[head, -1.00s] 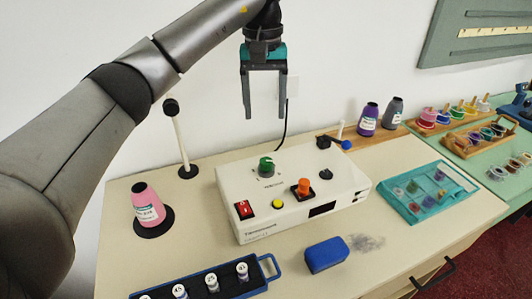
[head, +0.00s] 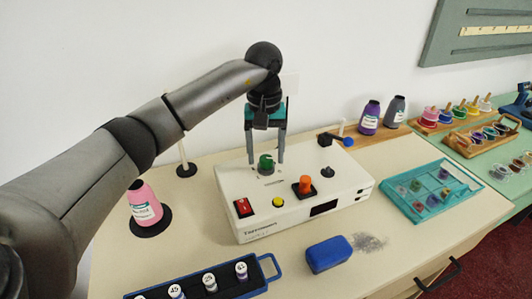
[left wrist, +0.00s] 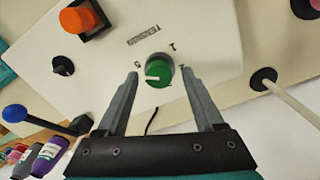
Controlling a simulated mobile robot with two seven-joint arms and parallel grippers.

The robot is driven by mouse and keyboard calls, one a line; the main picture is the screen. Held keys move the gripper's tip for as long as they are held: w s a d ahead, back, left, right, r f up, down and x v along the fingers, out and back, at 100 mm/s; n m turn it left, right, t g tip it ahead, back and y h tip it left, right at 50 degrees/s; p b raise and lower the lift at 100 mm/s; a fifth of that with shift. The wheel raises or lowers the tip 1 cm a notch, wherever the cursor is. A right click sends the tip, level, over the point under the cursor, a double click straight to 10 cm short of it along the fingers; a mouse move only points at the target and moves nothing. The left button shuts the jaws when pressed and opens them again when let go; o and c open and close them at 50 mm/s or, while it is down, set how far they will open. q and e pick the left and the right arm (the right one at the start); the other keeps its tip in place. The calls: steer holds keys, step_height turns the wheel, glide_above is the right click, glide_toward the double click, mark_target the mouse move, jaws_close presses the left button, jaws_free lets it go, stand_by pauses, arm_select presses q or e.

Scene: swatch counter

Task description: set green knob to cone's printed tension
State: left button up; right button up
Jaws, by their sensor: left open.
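The green knob (head: 266,164) sits on top of a white control box (head: 236,200). In the left wrist view the green knob (left wrist: 158,72) has a white pointer line and printed marks around it. My left gripper (head: 266,160) is open, pointing down, with its fingers on either side of the knob; I cannot tell whether they touch it. In the left wrist view the left gripper (left wrist: 163,75) shows its two fingertips apart beside the knob. A pink thread cone (head: 144,205) stands on a black disc at the left; its label is too small to read. My right gripper is not in view.
The box also carries a red switch (head: 243,207), a yellow button (head: 278,202), an orange knob (head: 304,185) and a small black knob (head: 327,172). A blue block (head: 328,254) and a blue tray (head: 268,267) lie in front. A teal tray (head: 404,205) lies right.

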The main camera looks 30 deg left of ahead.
arm_select(q)
jaws_close()
stand_by(0.4)
